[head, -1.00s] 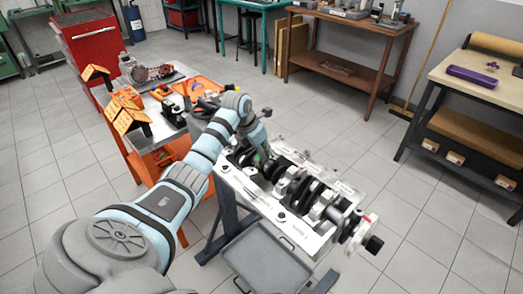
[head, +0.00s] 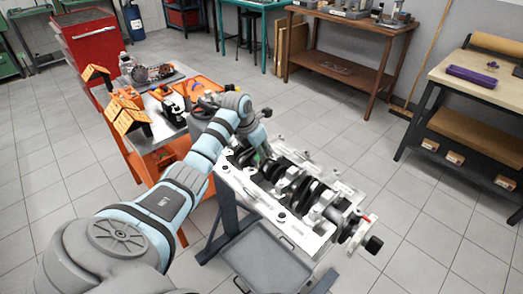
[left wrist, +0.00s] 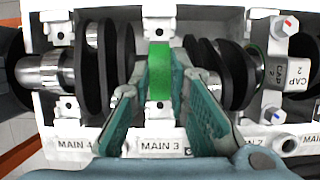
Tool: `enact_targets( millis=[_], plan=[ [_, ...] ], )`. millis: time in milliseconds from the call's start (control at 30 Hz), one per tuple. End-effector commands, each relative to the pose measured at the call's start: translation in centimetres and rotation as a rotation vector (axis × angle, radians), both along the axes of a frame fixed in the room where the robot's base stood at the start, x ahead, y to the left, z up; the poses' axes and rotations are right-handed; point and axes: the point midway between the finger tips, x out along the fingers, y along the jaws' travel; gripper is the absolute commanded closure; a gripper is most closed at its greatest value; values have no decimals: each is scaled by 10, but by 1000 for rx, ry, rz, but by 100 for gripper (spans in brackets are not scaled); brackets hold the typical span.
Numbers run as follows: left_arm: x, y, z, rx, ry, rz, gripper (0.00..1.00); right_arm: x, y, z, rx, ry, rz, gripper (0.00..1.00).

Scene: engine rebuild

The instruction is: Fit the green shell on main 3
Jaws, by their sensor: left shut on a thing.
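The green shell (left wrist: 160,72) is a curved green strip between the fingers of my left gripper (left wrist: 163,88) in the left wrist view. The gripper is shut on it. The shell is over the main 3 saddle, in line with the label MAIN 3 (left wrist: 163,147); I cannot tell whether it is fully seated. In the head view the left gripper (head: 259,150) reaches down into the far part of the engine block (head: 240,190), and a little green shows at its tip. The dark crank throws of the crankshaft (left wrist: 105,62) stand on both sides of the fingers. My right gripper is not in view.
Cap 2 (left wrist: 298,73) sits bolted right of the gripper in the left wrist view, with some green beside it. The orange cart (head: 150,165) with parts stands left of the block. A grey tray (head: 265,262) lies below the block.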

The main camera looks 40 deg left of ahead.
Motion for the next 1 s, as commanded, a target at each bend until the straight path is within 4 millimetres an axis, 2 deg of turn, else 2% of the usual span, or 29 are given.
enact_targets(
  millis=[767, 1000],
  plan=[
    [0, 0, -6, 0, 0, 0, 100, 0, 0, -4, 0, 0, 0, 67],
    [0, 0, -2, 0, 0, 0, 100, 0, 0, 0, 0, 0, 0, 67]
  ],
)
